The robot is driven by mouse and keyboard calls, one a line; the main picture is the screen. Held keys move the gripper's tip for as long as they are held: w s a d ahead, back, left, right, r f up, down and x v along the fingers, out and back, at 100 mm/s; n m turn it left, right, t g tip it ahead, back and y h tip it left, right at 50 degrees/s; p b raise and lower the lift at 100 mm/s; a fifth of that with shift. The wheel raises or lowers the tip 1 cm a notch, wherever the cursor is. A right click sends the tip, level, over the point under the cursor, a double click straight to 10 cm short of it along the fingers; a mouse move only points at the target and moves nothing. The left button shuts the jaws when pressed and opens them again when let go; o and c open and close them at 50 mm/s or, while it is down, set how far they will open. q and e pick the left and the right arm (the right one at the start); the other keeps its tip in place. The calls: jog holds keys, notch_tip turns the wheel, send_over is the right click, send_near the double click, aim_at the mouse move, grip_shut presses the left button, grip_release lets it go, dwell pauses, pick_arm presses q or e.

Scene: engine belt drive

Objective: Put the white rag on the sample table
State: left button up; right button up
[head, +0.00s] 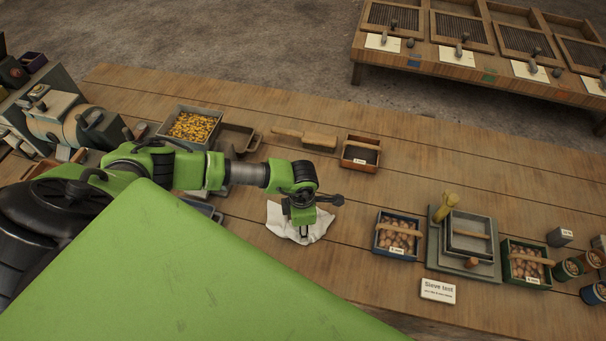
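The white rag (279,222) lies crumpled on the near wooden workbench (330,270). My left gripper (304,232) points down right over the rag and hides part of it. Its fingertips are small and dark, and I cannot tell whether they are open or shut, or touching the cloth. My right gripper is not in view. A second wooden table (490,65) stands at the upper right, with framed mesh trays and white cards on it; no label names it as the sample table.
Blue (397,236) and green (526,263) boxes of brown lumps flank a sieve stand (468,238) with a "Sieve test" sign (438,291). A box of yellow pieces (192,128), a brush (318,141) and a small dark-filled box (360,154) sit behind. Concrete floor separates the tables.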

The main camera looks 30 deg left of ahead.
pick_arm(q)
notch_tip(320, 180, up, 6)
jog(key=s+d+p, duration=0.1)
jog(key=s, duration=0.1)
jog(key=shift+s+d+r+p, duration=0.15)
jog(key=shift+s+p, duration=0.05)
jog(key=shift+p, duration=0.1)
jog(key=shift+s+r, duration=0.15)
jog(key=shift+r, duration=0.15)
jog(key=shift+c, duration=0.4)
jog(key=c, duration=0.5)
jog(key=shift+w+f, duration=0.25)
jog(key=shift+w, duration=0.1)
grip_shut()
jog(key=w+f, duration=0.1)
jog(key=w+a+f, duration=0.1)
jog(key=f, duration=0.1)
jog(key=w+a+f, duration=0.1)
jog(key=f, duration=0.1)
jog(key=shift+w+a, duration=0.15)
jog(key=shift+w, duration=0.1)
